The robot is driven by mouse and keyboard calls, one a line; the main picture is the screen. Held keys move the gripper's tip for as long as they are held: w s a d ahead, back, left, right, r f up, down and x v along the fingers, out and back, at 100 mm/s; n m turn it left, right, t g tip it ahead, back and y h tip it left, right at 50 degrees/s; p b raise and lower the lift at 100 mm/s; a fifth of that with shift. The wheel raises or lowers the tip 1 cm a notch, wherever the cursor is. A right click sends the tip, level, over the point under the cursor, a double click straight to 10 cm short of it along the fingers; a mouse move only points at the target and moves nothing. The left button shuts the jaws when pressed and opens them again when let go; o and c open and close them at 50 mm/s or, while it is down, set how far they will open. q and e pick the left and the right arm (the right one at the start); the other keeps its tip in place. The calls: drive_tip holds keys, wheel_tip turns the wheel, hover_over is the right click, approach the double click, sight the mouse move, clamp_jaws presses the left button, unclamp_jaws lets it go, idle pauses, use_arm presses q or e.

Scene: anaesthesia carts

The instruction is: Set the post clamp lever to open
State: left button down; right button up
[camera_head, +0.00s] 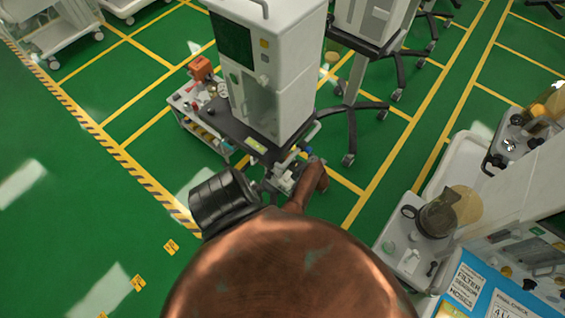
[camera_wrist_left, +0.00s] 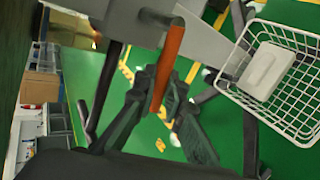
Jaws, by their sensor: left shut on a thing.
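In the left wrist view, the post clamp lever (camera_wrist_left: 168,65) is a long orange-brown bar. Its upper end meets a grey clamp body (camera_wrist_left: 200,42), and its lower end lies between the dark fingers of my left gripper (camera_wrist_left: 160,105). My left gripper is shut on the lever. In the head view, my copper-coloured arm covers the lower middle. Grey parts show by its far end, low on the white anaesthesia cart (camera_head: 270,75), but I cannot make out the lever or the fingertips there. My right gripper is in neither view.
In the wrist view, a white wire basket (camera_wrist_left: 285,95) hangs close on the right. In the head view, a low trolley (camera_head: 205,115) with small items stands left of the cart. A cluttered workstation (camera_head: 410,258) is at right. Green floor is open at left.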

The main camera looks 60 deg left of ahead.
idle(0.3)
use_arm(q)
drive_tip(key=c, duration=2)
unclamp_jaws()
